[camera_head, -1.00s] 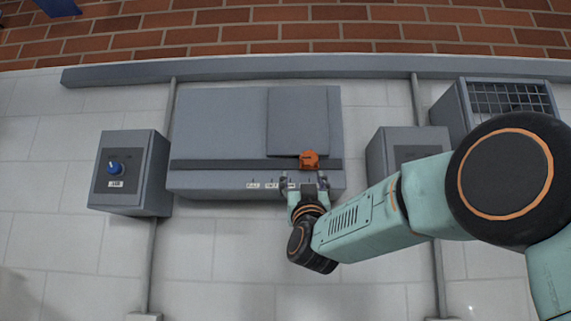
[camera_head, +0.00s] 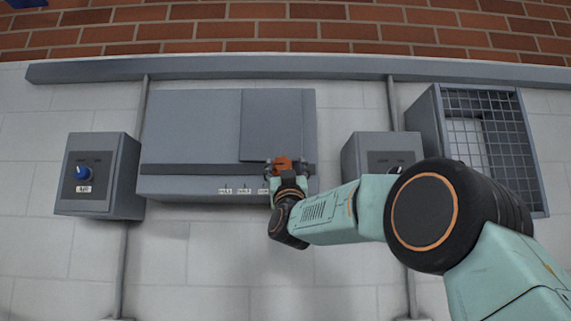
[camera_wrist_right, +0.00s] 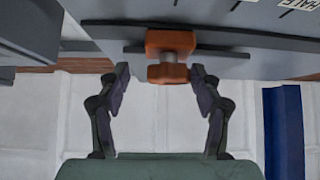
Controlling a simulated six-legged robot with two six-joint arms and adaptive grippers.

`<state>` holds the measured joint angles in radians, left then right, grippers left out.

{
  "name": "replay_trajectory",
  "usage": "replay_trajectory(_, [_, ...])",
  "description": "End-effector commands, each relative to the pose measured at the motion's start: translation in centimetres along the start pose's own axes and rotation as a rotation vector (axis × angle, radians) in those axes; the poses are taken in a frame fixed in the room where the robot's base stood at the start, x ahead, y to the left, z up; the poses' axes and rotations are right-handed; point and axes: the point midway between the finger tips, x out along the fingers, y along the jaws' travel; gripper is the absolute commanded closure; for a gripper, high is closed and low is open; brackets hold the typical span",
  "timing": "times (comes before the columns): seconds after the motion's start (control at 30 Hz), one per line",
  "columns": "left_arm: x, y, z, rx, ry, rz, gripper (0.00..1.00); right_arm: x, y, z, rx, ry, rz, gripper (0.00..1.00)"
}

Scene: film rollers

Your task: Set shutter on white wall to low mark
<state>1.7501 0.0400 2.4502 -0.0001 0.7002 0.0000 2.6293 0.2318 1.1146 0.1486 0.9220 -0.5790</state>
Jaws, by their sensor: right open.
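The shutter (camera_head: 272,125) is a flat grey panel on the right part of a wide grey housing (camera_head: 190,125) on the white wall. Its orange handle (camera_head: 281,163) sticks out at the panel's lower edge. Small white labels (camera_head: 244,191) line the housing's lower front; the gripper partly covers the rightmost, and I cannot read them clearly. My right gripper (camera_head: 291,168) is at the handle. In the right wrist view the handle (camera_wrist_right: 169,56) sits between the two open fingers (camera_wrist_right: 160,72), with a gap on each side. My left gripper is out of view.
A grey box with a blue knob (camera_head: 82,173) is left of the housing. Another grey box (camera_head: 375,155) and a mesh-fronted cabinet (camera_head: 485,135) are on the right, partly behind my right arm. A grey rail (camera_head: 280,68) runs above. Bare wall lies below.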

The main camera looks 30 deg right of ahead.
Motion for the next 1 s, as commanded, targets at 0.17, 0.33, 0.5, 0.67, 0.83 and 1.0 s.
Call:
replay_trajectory(0.17, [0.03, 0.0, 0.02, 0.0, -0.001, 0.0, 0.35, 0.02, -0.21, 0.13, 0.0, -0.001, -0.002, 0.35])
replay_trajectory(0.33, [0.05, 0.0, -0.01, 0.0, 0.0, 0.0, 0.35, -0.02, -0.18, 0.14, 0.0, -0.001, -0.002, 0.44])
replay_trajectory(0.5, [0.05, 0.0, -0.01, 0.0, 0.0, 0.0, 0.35, -0.02, -0.15, 0.2, 0.0, -0.003, -0.002, 0.59])
replay_trajectory(0.67, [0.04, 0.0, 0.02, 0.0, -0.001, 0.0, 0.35, 0.0, -0.09, 0.12, 0.001, -0.002, 0.0, 0.72])
replay_trajectory(0.83, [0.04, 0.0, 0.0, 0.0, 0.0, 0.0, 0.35, 0.04, -0.04, 0.0, 0.001, 0.001, 0.001, 0.87])
replay_trajectory(1.0, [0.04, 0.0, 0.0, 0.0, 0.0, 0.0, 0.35, 0.08, -0.03, -0.1, 0.001, 0.003, 0.001, 1.0])
